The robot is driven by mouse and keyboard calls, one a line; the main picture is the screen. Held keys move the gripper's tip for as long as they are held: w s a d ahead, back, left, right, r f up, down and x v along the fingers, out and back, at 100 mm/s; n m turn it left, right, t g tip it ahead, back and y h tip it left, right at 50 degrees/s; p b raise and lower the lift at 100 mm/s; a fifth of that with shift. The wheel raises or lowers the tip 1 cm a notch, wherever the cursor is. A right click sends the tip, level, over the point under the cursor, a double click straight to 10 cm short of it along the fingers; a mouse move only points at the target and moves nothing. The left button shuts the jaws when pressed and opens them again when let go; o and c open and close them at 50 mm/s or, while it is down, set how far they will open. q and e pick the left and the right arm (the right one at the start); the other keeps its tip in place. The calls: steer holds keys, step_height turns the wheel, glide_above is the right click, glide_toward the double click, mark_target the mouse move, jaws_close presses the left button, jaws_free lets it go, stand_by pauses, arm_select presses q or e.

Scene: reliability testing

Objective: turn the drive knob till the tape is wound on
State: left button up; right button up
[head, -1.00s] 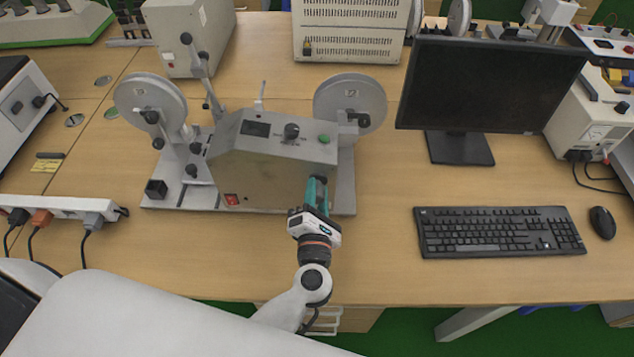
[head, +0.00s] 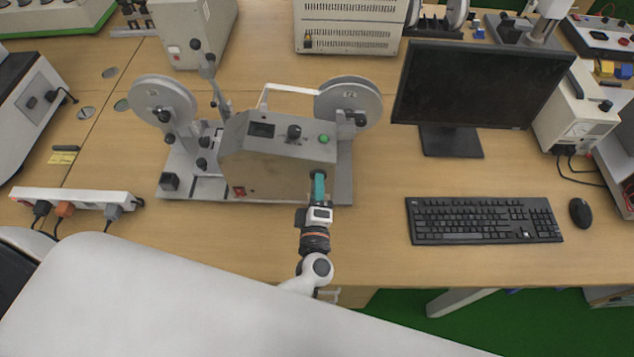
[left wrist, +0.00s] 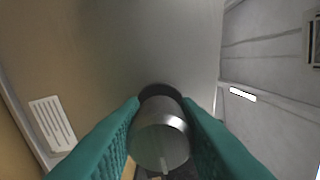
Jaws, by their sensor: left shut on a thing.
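The tape machine (head: 282,150) stands on the bench with a left reel (head: 163,103) and a right reel (head: 349,101). A thin white tape (head: 292,88) runs from behind the sloped housing to the right reel. My left gripper (head: 318,178) is at the housing's front face, near its right end. In the left wrist view its teal fingers (left wrist: 162,104) are shut on the drive knob (left wrist: 160,137), a round metal cylinder with a dark collar, one finger on each side. In the head view the drive knob is hidden by the gripper. My right gripper is not in view.
A red switch (head: 239,191) is on the housing's front left, and a black dial (head: 294,132) and green button (head: 324,139) are on top. A monitor (head: 480,98), keyboard (head: 484,220) and mouse (head: 580,212) are to the right. A power strip (head: 75,198) lies at left.

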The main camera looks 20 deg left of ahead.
arm_select(q)
steer(key=shift+m+p, duration=0.4)
steer(key=shift+m, duration=0.3)
steer(key=o, duration=1)
steer(key=shift+c, duration=0.2)
steer(key=p+v, duration=0.1)
steer(key=v, duration=1.1)
